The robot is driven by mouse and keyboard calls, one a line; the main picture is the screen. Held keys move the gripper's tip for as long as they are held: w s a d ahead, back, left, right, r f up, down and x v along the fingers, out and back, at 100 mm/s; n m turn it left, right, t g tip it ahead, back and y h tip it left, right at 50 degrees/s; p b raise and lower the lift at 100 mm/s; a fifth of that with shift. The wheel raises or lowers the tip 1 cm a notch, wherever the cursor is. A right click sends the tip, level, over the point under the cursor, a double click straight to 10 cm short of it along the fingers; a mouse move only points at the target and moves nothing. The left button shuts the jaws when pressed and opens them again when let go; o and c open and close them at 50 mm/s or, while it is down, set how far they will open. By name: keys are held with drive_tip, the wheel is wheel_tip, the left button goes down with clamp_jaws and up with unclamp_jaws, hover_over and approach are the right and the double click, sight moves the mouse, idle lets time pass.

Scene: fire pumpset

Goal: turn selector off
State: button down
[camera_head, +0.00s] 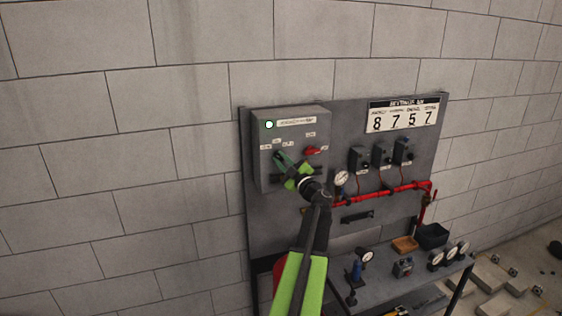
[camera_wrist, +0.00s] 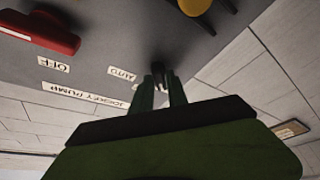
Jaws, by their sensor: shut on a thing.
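In the wrist view, my gripper (camera_wrist: 161,88) is shut on the small black selector knob (camera_wrist: 158,70). The labels appear upside down there: an OFF label (camera_wrist: 53,64), an AUTO label (camera_wrist: 122,74) and a JOCKEY PUMP label (camera_wrist: 85,95). A finger partly hides another label. The fingers hide much of the knob, so I cannot tell which label it points to.
A red handle (camera_head: 313,150) sits right of the knob and shows in the wrist view (camera_wrist: 40,30). A yellow round part (camera_wrist: 195,6) is at the wrist view's top. Red piping (camera_head: 385,194), a gauge (camera_head: 341,178) and a shelf (camera_head: 385,285) are right of my arm.

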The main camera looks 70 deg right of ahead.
drive_tip(key=shift+w+d+m, duration=0.1)
drive_tip(key=shift+m, duration=0.3)
drive_tip(key=m+h+b, duration=0.1)
drive_tip(key=m+h, duration=0.1)
drive_tip(key=m, duration=0.2)
drive_tip(key=shift+g+b, duration=0.3)
drive_tip(key=shift+b, duration=0.1)
drive_tip(key=m+g+h, duration=0.1)
drive_tip(key=m, duration=0.2)
drive_tip(key=m+g+h, duration=0.1)
drive_tip(key=m+h, duration=0.1)
drive_tip(key=m, duration=0.2)
drive_tip(key=shift+b, duration=0.4)
drive_tip(key=shift+m+g, duration=0.3)
drive_tip(key=shift+m, duration=0.1)
drive_tip(key=c, duration=1.4)
unclamp_jaws()
drive_tip(key=shift+w+d+f, duration=0.1)
drive_tip(key=shift+c, duration=0.2)
